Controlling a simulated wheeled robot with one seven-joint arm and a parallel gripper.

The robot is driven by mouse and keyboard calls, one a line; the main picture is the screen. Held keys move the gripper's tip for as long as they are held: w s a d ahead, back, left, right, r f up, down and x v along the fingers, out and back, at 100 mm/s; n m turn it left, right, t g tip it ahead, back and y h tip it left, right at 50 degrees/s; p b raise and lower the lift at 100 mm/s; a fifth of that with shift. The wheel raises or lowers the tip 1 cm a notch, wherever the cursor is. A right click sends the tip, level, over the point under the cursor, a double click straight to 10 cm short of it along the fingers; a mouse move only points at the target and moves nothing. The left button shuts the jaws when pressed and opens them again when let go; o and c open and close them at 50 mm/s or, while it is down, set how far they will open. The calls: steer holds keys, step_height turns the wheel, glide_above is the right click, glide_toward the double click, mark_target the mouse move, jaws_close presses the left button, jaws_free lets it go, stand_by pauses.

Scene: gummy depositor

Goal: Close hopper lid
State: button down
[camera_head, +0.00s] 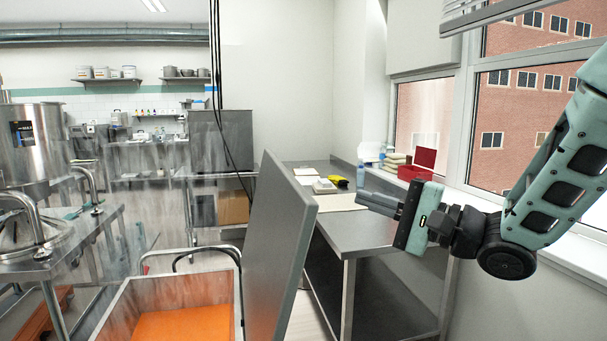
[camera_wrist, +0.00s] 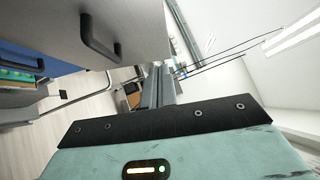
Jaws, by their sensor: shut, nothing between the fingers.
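The hopper (camera_head: 112,305) is an open metal box at the lower left of the head view, with orange material inside. Its grey lid (camera_head: 278,250) stands nearly upright on the hopper's right side, open. My gripper (camera_head: 362,199) is to the right of the lid, pointing left, shut and empty, apart from the lid in the picture. In the wrist view the shut fingers (camera_wrist: 157,85) point away from the camera. A grey panel with a dark handle (camera_wrist: 100,40) fills the upper left there; it looks like the lid's outer face.
A steel table (camera_head: 365,235) stands behind and right of the lid, with a red box (camera_head: 418,165) near the window. A steel tank (camera_head: 30,145) and a machine frame stand at the left. Open air separates the lid and my gripper.

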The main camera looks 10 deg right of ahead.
steer(key=w+a+r+p, duration=0.3)
steer(key=w+a, duration=0.3)
steer(key=a, duration=0.4)
steer(key=shift+w+a+p, duration=0.25)
steer(key=shift+w+p, duration=0.15)
steer(key=shift+p, duration=0.25)
steer(key=shift+r, duration=0.1)
